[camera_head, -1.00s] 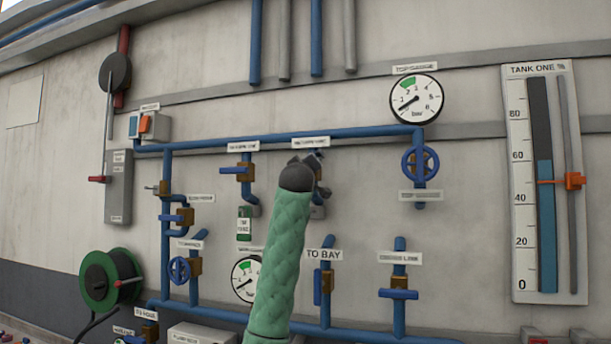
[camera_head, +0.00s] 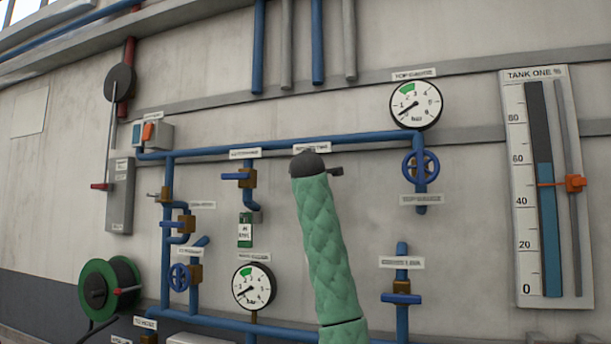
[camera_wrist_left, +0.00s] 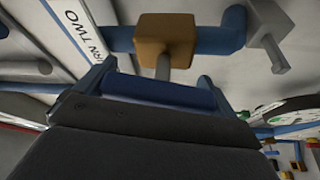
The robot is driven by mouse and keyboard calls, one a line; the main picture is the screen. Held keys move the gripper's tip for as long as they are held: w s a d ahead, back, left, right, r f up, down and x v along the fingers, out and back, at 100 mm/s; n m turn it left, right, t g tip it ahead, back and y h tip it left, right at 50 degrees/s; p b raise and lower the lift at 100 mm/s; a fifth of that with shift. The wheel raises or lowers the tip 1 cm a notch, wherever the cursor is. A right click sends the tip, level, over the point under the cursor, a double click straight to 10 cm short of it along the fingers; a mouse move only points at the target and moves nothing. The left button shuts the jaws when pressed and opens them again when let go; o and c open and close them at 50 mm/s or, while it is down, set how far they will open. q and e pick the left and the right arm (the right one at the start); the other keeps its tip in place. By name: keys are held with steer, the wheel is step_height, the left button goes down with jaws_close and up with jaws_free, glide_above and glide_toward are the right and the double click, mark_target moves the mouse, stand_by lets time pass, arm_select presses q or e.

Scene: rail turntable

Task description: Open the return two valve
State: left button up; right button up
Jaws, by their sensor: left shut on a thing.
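The return two valve shows in the left wrist view with a brown body (camera_wrist_left: 165,40) on a blue pipe and a blue lever handle (camera_wrist_left: 160,92). Its label (camera_wrist_left: 75,32) reads "...RN TWO" in the visible part. My left gripper (camera_wrist_left: 150,90) is shut on the blue handle, with its fingers at either end of the visible handle. In the head view my green-sleeved left arm hides the valve and most of the gripper, below the right-hand label (camera_head: 312,147) of the upper pair. My right gripper is in neither view.
A similar valve with a blue handle (camera_head: 236,177) sits to the left on the panel. A pressure gauge (camera_head: 254,287) lies lower left of my arm. A blue handwheel (camera_head: 420,167) and a top gauge (camera_head: 416,104) are to the right. Wall between my arm and the handwheel is clear.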

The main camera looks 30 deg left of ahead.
arm_select(q)
steer(key=shift+a+f+n+g, duration=0.15)
steer(key=shift+n+g, duration=0.15)
steer(key=shift+n, duration=0.2)
steer(key=o, duration=0.6)
steer(key=shift+s, duration=0.15)
steer(key=shift+s+d, duration=0.2)
steer(key=shift+s, duration=0.05)
steer(key=shift+b+v, duration=1.85)
steer(key=shift+v, duration=1.7)
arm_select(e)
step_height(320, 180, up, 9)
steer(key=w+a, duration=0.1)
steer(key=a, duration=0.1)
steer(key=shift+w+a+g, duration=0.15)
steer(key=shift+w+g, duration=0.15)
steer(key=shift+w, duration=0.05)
